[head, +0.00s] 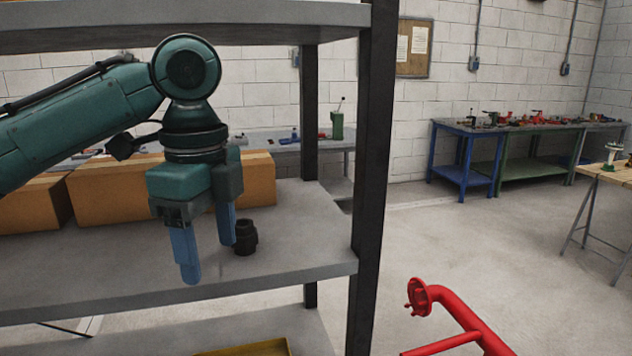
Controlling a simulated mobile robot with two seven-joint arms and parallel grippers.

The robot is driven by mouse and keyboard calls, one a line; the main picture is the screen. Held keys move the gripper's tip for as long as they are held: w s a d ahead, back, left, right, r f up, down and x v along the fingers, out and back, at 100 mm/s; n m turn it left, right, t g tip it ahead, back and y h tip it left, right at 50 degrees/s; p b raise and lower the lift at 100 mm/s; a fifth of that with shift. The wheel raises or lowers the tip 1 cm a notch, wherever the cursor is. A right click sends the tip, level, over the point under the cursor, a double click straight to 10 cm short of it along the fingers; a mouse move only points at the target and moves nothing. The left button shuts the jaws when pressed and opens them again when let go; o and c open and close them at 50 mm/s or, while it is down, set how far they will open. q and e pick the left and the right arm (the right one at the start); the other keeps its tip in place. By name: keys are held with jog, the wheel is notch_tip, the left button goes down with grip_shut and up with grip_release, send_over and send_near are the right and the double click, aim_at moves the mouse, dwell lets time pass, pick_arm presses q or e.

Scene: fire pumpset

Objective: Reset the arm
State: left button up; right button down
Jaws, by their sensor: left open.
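My left arm comes in from the left, and its left gripper (208,262) points down over the grey middle shelf. Its two blue fingers are apart with nothing between them. A small dark cylindrical fitting (245,238) stands on the shelf just right of the fingers and looks apart from them, though the depth between them is hard to judge. My right gripper is not in view.
The shelf unit has a dark upright post (371,180) right of the arm and an upper shelf (190,22) above it. Cardboard boxes (108,195) stand behind the arm. A red pipe with a valve wheel (418,297) is at the lower right. Workbenches (465,130) line the far wall.

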pick_arm(q)
jog(key=s+d+f+n+h, duration=0.1)
jog(key=d+f+h, duration=0.15)
jog(key=f, duration=0.55)
jog(key=s+d+f+n+t+h, duration=0.1)
jog(key=s+d+f, duration=0.1)
jog(key=d+f, duration=0.35)
jog(key=s+d+f+n+h, duration=0.1)
jog(key=d+f+n, duration=0.1)
jog(key=f, duration=0.7)
jog(key=s+a+f+n+t+y, duration=0.2)
jog(key=s+a+f+n+y, duration=0.3)
jog(key=s+a+f+n, duration=1.25)
jog(key=w+d+f+m+t+h, duration=0.3)
jog(key=w+d+f+t, duration=0.1)
jog(key=w+f+t, duration=0.3)
jog(key=shift+w+d+f, duration=0.25)
jog(key=shift+w+f, duration=0.15)
jog(key=shift+f, duration=0.05)
